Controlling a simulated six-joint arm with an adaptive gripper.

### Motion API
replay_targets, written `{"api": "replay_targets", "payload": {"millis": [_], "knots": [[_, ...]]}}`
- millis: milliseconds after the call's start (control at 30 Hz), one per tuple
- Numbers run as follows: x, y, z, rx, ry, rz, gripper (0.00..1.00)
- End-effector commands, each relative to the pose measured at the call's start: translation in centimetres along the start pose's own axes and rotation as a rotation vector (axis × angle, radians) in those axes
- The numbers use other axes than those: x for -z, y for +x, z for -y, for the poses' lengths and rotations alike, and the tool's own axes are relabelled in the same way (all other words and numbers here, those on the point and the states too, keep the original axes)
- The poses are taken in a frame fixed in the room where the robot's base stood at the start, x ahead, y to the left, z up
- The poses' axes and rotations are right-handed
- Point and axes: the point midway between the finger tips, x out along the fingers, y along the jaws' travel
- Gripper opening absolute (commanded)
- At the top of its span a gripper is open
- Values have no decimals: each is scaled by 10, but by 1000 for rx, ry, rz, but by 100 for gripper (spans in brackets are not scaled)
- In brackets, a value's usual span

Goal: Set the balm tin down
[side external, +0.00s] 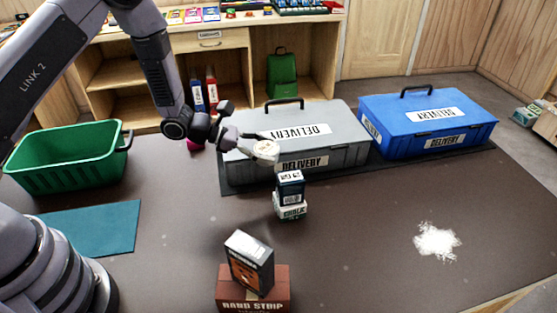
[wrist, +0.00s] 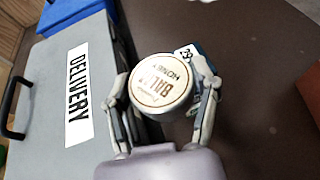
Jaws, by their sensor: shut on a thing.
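The balm tin (wrist: 162,84) is a round, pale tin with "BALM" and "HONEY" lettering on its lid. My gripper (wrist: 165,95) is shut on it, with one finger on each side. In the side view my gripper (side external: 250,143) holds the tin (side external: 265,151) in the air, in front of the grey delivery box and above and left of a stack of two small boxes. The upper box of that stack is dark blue (side external: 290,186) and the lower one is white and green (side external: 290,208). In the wrist view the stack is partly hidden behind the tin and a finger.
A grey delivery box (side external: 345,150) and a blue one (side external: 470,132) stand shut on a dark mat (side external: 234,187). A green basket (side external: 65,165) and a teal mat (side external: 100,228) are at left. A dark box (side external: 249,262) sits on a brown box (side external: 253,295) in front. White powder (side external: 436,241) lies at right.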

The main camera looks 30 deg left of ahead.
Motion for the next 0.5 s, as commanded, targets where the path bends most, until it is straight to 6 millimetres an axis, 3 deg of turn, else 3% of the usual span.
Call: {"api": "replay_targets", "payload": {"millis": [33, 200, 300, 500], "knots": [[11, -26, -19, -60, -28, -1, 23], [43, -105, -60, -238, -105, 1, 23], [58, -146, -73, -330, -142, 4, 23], [78, -204, -82, -463, -195, 7, 23]]}}
